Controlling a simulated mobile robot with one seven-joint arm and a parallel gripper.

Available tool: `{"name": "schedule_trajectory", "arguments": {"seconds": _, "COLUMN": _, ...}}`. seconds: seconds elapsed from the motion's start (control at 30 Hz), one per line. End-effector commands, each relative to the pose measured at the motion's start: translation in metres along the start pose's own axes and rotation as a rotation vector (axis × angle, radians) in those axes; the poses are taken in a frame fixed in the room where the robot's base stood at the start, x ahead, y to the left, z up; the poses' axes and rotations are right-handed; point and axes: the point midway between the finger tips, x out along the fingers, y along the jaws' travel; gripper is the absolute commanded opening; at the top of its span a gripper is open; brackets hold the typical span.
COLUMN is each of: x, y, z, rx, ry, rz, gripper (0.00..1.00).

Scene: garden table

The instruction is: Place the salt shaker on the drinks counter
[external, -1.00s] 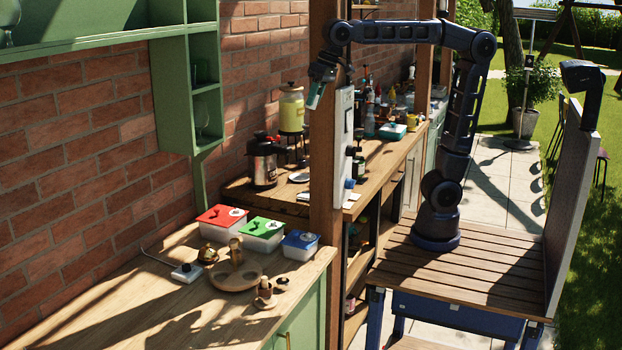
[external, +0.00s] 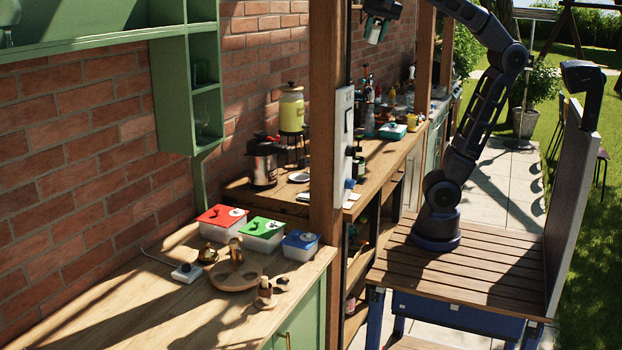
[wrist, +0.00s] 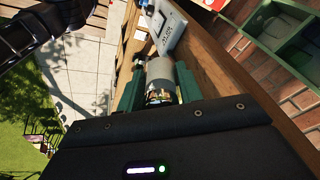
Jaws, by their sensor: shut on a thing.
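My gripper (external: 377,28) is high at the top of the external view, just right of the wooden post. It is shut on the salt shaker, a small pale grey cylinder (wrist: 160,76) between the green fingers in the wrist view. The shaker is tilted in the wrist view, and its far end is partly hidden by the fingers. The wooden counter with the drink dispenser and bottles (external: 388,155) lies behind the post, below my gripper. The shaker is in the air, clear of any surface.
The wooden post (external: 326,150) with a white wall box (external: 344,130) stands close to my gripper. A yellow drink dispenser (external: 291,108), a metal kettle (external: 263,163) and several bottles crowd that counter. Lidded boxes (external: 262,233) and a round wooden board (external: 236,278) sit on the front counter.

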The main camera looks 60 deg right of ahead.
Motion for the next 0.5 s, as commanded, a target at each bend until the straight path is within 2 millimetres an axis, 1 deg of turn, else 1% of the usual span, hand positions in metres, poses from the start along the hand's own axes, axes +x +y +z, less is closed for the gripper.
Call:
{"name": "schedule_trajectory", "arguments": {"seconds": 0.03, "x": 0.006, "y": -0.001, "z": -0.007, "rx": 0.020, "ry": 0.003, "rz": 0.008, "gripper": 0.07}}
{"name": "schedule_trajectory", "arguments": {"seconds": 0.17, "x": 0.020, "y": 0.001, "z": -0.026, "rx": 0.076, "ry": 0.014, "rz": 0.026, "gripper": 0.07}}
{"name": "schedule_trajectory", "arguments": {"seconds": 0.27, "x": 0.034, "y": 0.004, "z": -0.044, "rx": 0.132, "ry": 0.025, "rz": 0.041, "gripper": 0.07}}
{"name": "schedule_trajectory", "arguments": {"seconds": 0.37, "x": 0.050, "y": 0.008, "z": -0.065, "rx": 0.197, "ry": 0.036, "rz": 0.062, "gripper": 0.07}}
{"name": "schedule_trajectory", "arguments": {"seconds": 0.47, "x": 0.069, "y": 0.016, "z": -0.090, "rx": 0.280, "ry": 0.053, "rz": 0.086, "gripper": 0.07}}
{"name": "schedule_trajectory", "arguments": {"seconds": 0.5, "x": 0.078, "y": 0.021, "z": -0.102, "rx": 0.318, "ry": 0.059, "rz": 0.098, "gripper": 0.07}}
